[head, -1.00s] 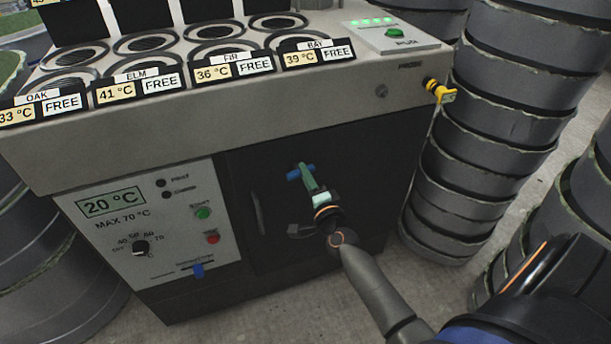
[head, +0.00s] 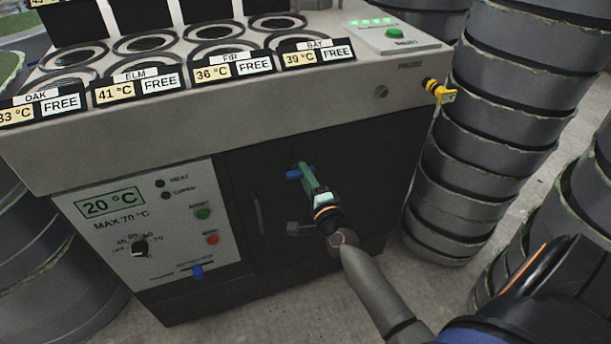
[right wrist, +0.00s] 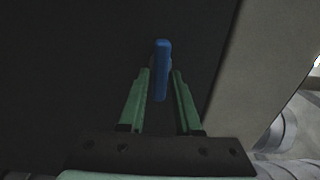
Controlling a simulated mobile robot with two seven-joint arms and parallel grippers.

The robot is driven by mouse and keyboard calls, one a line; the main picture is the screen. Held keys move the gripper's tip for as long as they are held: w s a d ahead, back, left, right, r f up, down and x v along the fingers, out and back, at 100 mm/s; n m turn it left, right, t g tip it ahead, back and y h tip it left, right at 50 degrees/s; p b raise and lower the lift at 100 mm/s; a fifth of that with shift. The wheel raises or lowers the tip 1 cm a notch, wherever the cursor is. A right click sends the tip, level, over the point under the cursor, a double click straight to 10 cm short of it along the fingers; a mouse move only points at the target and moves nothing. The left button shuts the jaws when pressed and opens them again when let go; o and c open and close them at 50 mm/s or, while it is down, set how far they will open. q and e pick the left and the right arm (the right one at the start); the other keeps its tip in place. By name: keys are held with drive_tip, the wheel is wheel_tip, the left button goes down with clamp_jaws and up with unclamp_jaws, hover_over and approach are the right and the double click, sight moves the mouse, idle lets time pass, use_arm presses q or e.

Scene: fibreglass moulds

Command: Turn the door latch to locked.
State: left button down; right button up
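The blue door latch (head: 293,173) sits on the dark door (head: 360,160) of the grey machine; its right part is hidden behind my gripper in the head view. My right gripper (head: 305,172) reaches up to it with green fingers. In the right wrist view the blue latch (right wrist: 161,70) stands upright in the picture, between the tips of the open right gripper (right wrist: 161,76). A gap shows on each side, so the fingers look clear of it. My left gripper is not in view.
A dark door handle (head: 257,213) is left of my gripper. The control panel (head: 110,220) with a knob and buttons is further left. A yellow probe (head: 440,91) sticks out at the upper right. Stacked grey moulds (head: 500,120) stand close on the right.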

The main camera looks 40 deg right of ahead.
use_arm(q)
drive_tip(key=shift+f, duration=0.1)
use_arm(e)
drive_tip(key=shift+o, duration=1.3)
drive_tip(key=v, duration=1.2)
drive_tip(key=shift+s, duration=0.25)
drive_tip(key=shift+a, duration=0.1)
drive_tip(key=s+a+f+n+g+y+p, duration=0.1)
drive_tip(key=s+a+n+g+y+p, duration=0.15)
drive_tip(key=a+n+p, duration=0.35)
drive_tip(key=s+a+n+g+y+p, duration=0.1)
drive_tip(key=s+a+n+y, duration=0.15)
drive_tip(key=a+n, duration=0.35)
use_arm(q)
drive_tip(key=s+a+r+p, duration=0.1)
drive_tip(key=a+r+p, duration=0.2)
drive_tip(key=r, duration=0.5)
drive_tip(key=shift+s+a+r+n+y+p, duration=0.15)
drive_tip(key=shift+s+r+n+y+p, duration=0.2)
drive_tip(key=shift+p, duration=0.25)
use_arm(e)
drive_tip(key=s+a+f+n+g+y, duration=0.1)
drive_tip(key=s+a+f+n+g, duration=0.2)
drive_tip(key=s+n, duration=0.5)
drive_tip(key=f+n+g, duration=0.1)
drive_tip(key=n+g, duration=0.1)
drive_tip(key=n, duration=0.1)
drive_tip(key=shift+s+f, duration=0.35)
drive_tip(key=shift+f, duration=0.05)
